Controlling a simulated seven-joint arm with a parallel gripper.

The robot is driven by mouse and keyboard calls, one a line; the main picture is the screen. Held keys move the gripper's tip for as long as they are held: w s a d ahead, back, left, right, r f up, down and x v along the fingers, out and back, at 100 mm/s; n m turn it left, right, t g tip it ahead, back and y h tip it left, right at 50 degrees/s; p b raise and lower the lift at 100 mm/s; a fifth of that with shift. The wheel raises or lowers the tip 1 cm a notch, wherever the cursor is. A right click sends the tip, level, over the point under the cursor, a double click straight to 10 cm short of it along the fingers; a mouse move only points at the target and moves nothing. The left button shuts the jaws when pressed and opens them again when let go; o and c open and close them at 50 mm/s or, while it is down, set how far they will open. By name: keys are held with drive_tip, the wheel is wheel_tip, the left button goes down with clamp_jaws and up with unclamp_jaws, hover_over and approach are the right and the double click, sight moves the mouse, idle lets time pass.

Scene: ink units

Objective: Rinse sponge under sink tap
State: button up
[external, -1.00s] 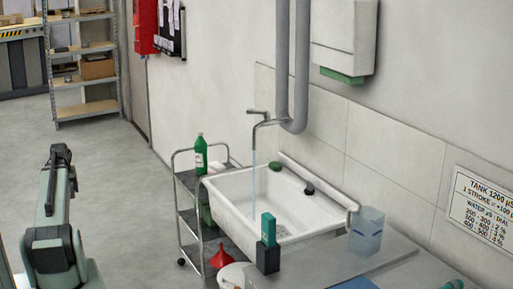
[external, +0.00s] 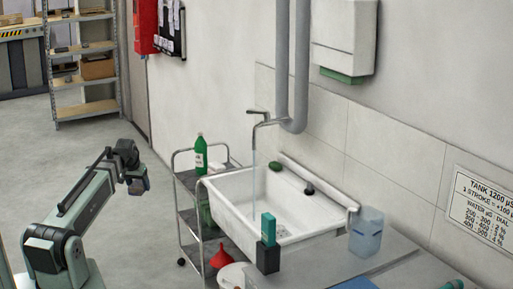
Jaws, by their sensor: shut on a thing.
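The white sink (external: 225,203) stands against the wall on the right. A grey tap (external: 262,118) is above it, and a thin stream of water (external: 254,160) runs down into the basin. My gripper (external: 137,187) is at the left, over the floor and well apart from the sink. It is shut on a small item, too small and dark to make out; I cannot tell if it is the sponge. A green oval thing (external: 275,166) lies on the sink's back ledge, and a dark lump (external: 309,190) is near it.
A metal trolley (external: 187,222) with a green bottle (external: 200,153) stands left of the sink, between it and my arm. A dark block with a teal piece (external: 268,228) stands at the sink's front. A clear jug (external: 367,232) is on the counter. Pipes (external: 283,70) run above.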

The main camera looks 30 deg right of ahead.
drive_tip(key=s+d+m, duration=0.1)
drive_tip(key=s+d, duration=0.7)
drive_tip(key=d, duration=0.3)
drive_tip(key=s+d+m+g+h, duration=0.1)
drive_tip(key=s+d+m, duration=0.1)
drive_tip(key=s+d, duration=0.75)
drive_tip(key=s+d+m, duration=0.1)
drive_tip(key=s+d, duration=0.4)
drive_tip(key=d, duration=0.8)
drive_tip(key=shift+w+d+r+n+t+y, duration=0.35)
drive_tip(key=shift+w+n+y, duration=0.35)
drive_tip(key=shift+n, duration=1.3)
drive_tip(key=shift+w+d+r+n+t+y, duration=0.25)
drive_tip(key=shift+w+d+n+y, duration=0.3)
drive_tip(key=shift+n, duration=1.45)
drive_tip(key=shift+w+d+r+n+t+y, duration=0.35)
drive_tip(key=shift+w+n+y, duration=0.4)
drive_tip(key=shift+n, duration=1.25)
drive_tip(key=shift+w+f, duration=0.1)
drive_tip(key=w+d+f, duration=0.1)
drive_tip(key=w+d, duration=0.2)
drive_tip(key=d, duration=0.3)
drive_tip(key=w+d+f, duration=0.1)
drive_tip(key=w+d, duration=0.2)
drive_tip(key=d, duration=0.3)
drive_tip(key=shift+w+f, duration=0.25)
drive_tip(key=shift+f, duration=0.15)
